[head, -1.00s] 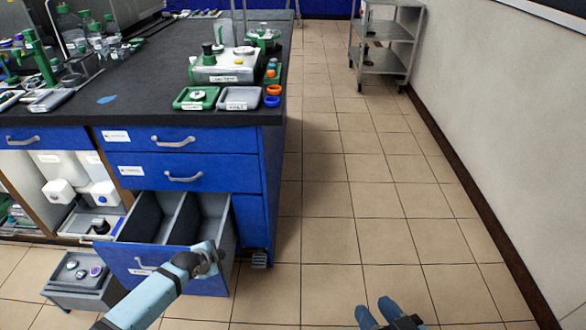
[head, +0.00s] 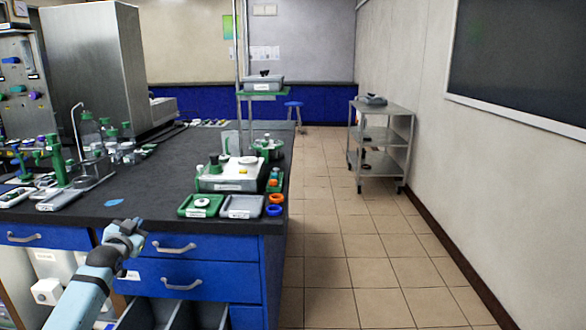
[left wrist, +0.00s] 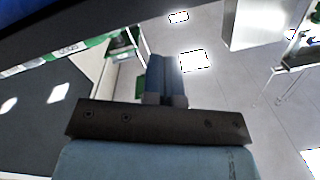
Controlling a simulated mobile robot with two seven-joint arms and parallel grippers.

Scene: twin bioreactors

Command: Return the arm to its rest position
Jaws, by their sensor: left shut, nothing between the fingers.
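My right gripper is out of view.
The black bench (head: 150,205) holds a green tray (head: 200,213), a grey tray (head: 242,214), a white-topped box (head: 232,180) and glassware at left. An open drawer (head: 178,316) sticks out below. Tiled floor (head: 340,240) is clear at right, with a metal cart (head: 384,143) behind.

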